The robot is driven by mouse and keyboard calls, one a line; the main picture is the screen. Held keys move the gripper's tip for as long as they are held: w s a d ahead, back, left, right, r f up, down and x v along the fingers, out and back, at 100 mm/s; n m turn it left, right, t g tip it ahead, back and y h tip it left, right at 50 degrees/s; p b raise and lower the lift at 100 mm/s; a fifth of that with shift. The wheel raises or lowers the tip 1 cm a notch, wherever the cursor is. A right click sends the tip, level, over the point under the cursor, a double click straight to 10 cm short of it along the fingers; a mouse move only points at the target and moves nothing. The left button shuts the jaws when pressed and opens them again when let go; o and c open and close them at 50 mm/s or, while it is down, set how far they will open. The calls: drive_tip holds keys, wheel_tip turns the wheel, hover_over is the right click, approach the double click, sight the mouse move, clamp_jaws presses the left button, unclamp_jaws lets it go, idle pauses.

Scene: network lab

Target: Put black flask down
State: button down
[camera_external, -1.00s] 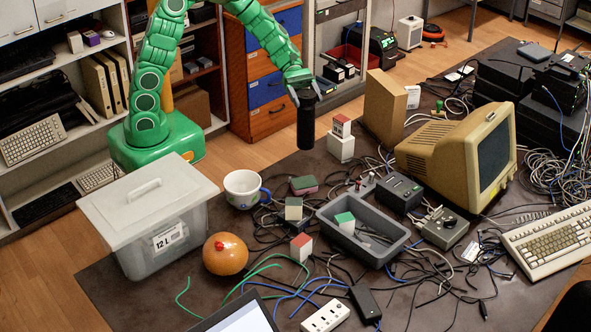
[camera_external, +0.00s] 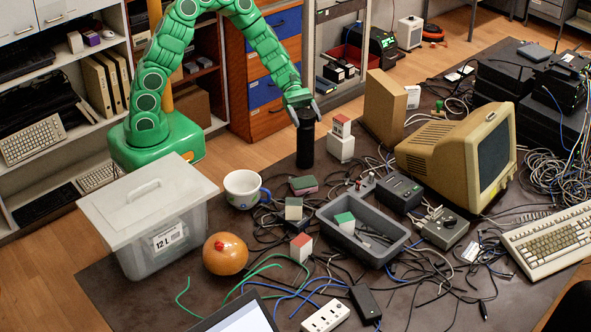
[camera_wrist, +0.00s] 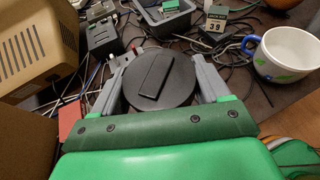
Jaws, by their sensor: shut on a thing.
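The black flask (camera_external: 305,148) is upright at the back edge of the dark table, left of the stacked white and red blocks. Its base appears to be at the tabletop, though I cannot tell for sure that it touches. My gripper (camera_external: 303,112) is shut on its upper part from above. In the wrist view the flask's round black lid (camera_wrist: 160,77) sits between the two grey fingers of my gripper (camera_wrist: 160,85). The flask's body is hidden below the lid there.
A white mug (camera_external: 243,188) stands left of the flask. A grey tray (camera_external: 382,250) and many loose cables lie in front. A lidded plastic bin (camera_external: 160,245) is at left.

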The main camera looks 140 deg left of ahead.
drive_tip(key=shift+f, duration=0.1)
unclamp_jaws()
idle(0.3)
drive_tip(key=shift+s+a+r, duration=0.1)
drive_tip(key=shift+s+r, duration=0.1)
drive_tip(key=shift+v, duration=2.5)
